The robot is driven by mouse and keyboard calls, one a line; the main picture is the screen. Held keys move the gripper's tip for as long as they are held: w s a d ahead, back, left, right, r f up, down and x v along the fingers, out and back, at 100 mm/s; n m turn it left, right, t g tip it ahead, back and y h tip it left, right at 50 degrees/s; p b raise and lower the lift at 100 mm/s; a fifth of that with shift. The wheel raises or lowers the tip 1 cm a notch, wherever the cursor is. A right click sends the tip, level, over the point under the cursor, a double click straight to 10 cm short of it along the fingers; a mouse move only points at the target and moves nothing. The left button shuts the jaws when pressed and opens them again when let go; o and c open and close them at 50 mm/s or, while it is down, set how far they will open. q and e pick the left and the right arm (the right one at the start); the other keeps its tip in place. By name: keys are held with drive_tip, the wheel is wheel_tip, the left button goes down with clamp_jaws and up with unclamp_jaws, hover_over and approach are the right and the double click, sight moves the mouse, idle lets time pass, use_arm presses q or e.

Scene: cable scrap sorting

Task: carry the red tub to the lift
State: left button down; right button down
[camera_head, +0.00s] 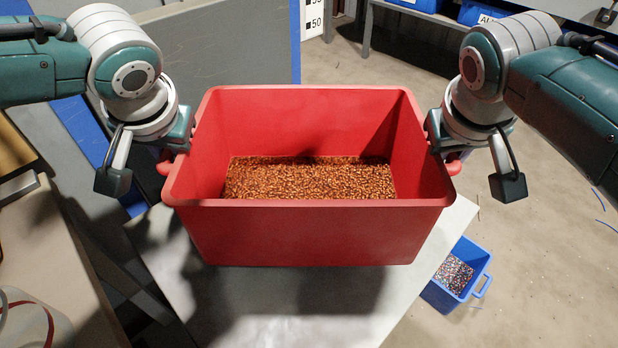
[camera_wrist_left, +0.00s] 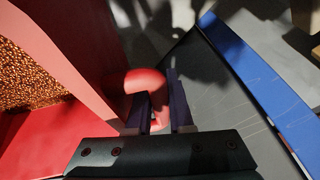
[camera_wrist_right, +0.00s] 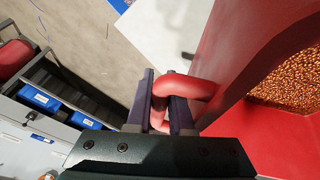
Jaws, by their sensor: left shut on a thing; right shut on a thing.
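The red tub (camera_head: 310,235) is in the middle of the head view, level, with a layer of copper-coloured granules (camera_head: 310,180) inside. My left gripper (camera_head: 176,150) is shut on the tub's left handle, which also shows in the left wrist view (camera_wrist_left: 143,80). My right gripper (camera_head: 443,152) is shut on the right handle, seen in the right wrist view (camera_wrist_right: 187,87). A pale top (camera_head: 255,318) lies below the tub with the tub's shadow on it. The tub's underside is hidden. I cannot make out the lift with certainty.
A blue bin (camera_head: 440,297) with mixed granules stands on the floor at lower right. A grey panel with a blue edge (camera_head: 296,50) stands behind the tub at left. A bench (camera_head: 30,230) is at far left. Blue boxes (camera_head: 482,12) sit at the back right. Floor at right is mostly clear.

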use_arm(q)
drive_tip(key=shift+w+r, duration=0.1)
drive_tip(key=shift+r, duration=0.05)
use_arm(e)
drive_tip(key=shift+w+d+r, duration=0.1)
drive_tip(key=shift+r, duration=0.05)
use_arm(q)
drive_tip(key=shift+f, duration=0.2)
